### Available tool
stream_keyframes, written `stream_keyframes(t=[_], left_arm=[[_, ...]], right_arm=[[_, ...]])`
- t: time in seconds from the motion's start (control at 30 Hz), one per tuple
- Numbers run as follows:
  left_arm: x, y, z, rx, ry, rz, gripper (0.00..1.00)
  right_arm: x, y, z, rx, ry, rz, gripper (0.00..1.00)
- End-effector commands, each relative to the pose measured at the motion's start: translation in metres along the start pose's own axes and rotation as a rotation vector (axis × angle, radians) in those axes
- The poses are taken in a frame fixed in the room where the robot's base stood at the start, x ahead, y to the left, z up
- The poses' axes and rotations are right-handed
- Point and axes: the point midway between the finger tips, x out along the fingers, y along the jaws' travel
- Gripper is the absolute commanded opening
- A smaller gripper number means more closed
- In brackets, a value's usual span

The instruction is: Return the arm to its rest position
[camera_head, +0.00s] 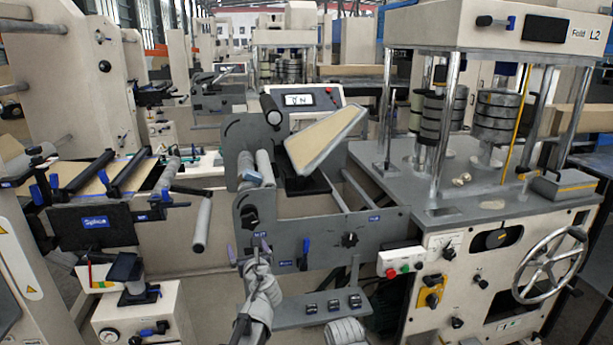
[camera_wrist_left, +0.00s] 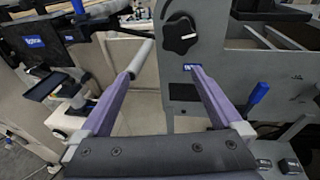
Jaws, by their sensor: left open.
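My left gripper (camera_head: 248,248) is low in the middle of the head view, in front of the grey side plate of the unwind machine. Its arm comes up from the bottom edge. In the left wrist view the two purple fingers of the left gripper (camera_wrist_left: 163,72) stand wide apart, with nothing between them. The grey plate (camera_wrist_left: 220,50) with a black star knob (camera_wrist_left: 179,35) lies beyond the fingertips. I cannot tell whether the fingers touch it.
A splice table with a blue label (camera_head: 95,222) and a grey roller handle (camera_head: 202,225) stand to the left. A grey shelf with black switches (camera_head: 333,304) is right of the gripper.

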Motion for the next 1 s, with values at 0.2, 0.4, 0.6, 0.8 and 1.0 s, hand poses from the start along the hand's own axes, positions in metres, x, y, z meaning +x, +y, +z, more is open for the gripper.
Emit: stream_keyframes(t=[0.2, 0.4, 0.6, 0.8, 1.0], left_arm=[[-0.066, 0.013, -0.056, -0.814, 0.273, 0.279, 1.0], [-0.156, 0.005, -0.12, -1.41, 0.484, 0.714, 1.0], [-0.255, -0.008, -0.158, -1.722, 0.568, 1.218, 1.0], [-0.313, -0.014, -0.169, -1.8, 0.553, 1.531, 1.0], [-0.326, -0.016, -0.171, -1.809, 0.539, 1.604, 1.0]], right_arm=[[-0.027, 0.003, 0.002, 0.0, 0.0, 0.0, 0.55], [-0.045, 0.004, 0.003, 0.0, 0.0, 0.0, 0.55], [-0.059, 0.006, 0.004, 0.0, 0.0, 0.0, 0.55], [-0.065, 0.006, 0.004, 0.0, 0.0, 0.0, 0.55], [-0.065, 0.006, 0.004, 0.0, 0.0, 0.0, 0.55]])
